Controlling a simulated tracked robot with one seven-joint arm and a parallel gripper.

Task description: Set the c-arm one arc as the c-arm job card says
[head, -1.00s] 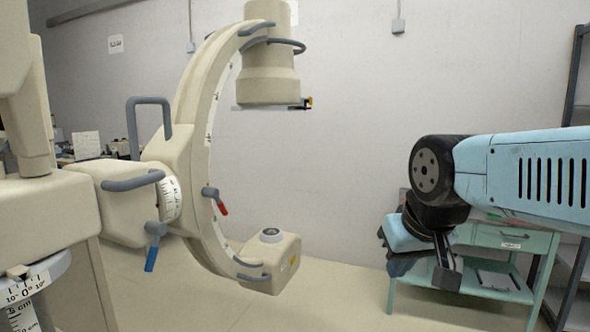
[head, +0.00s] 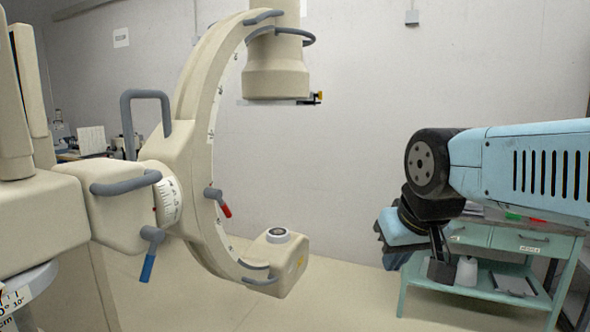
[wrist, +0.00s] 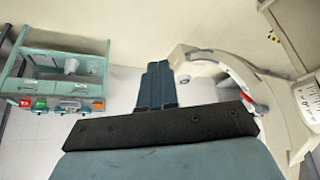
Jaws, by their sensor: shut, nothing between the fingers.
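The c-arm's cream arc (head: 209,110) stands at the left of the head view, with a round housing (head: 275,75) at its top and a box-like unit (head: 277,257) at its lower end. A white scale (head: 167,200) sits where the arc meets its carrier. A blue-tipped lever (head: 149,256) hangs below the carrier, and a red-tipped lever (head: 222,204) sits on the arc's inner side. My gripper (wrist: 158,68) is shut and empty in the wrist view, its fingers together, with part of the arc behind it to the right. I cannot make out the job card.
A teal cart (head: 480,280) with drawers and a lower shelf stands at the right, partly behind my arm. Red and green items show on it in the wrist view (wrist: 62,88). Open floor (head: 340,290) lies between the cart and the c-arm.

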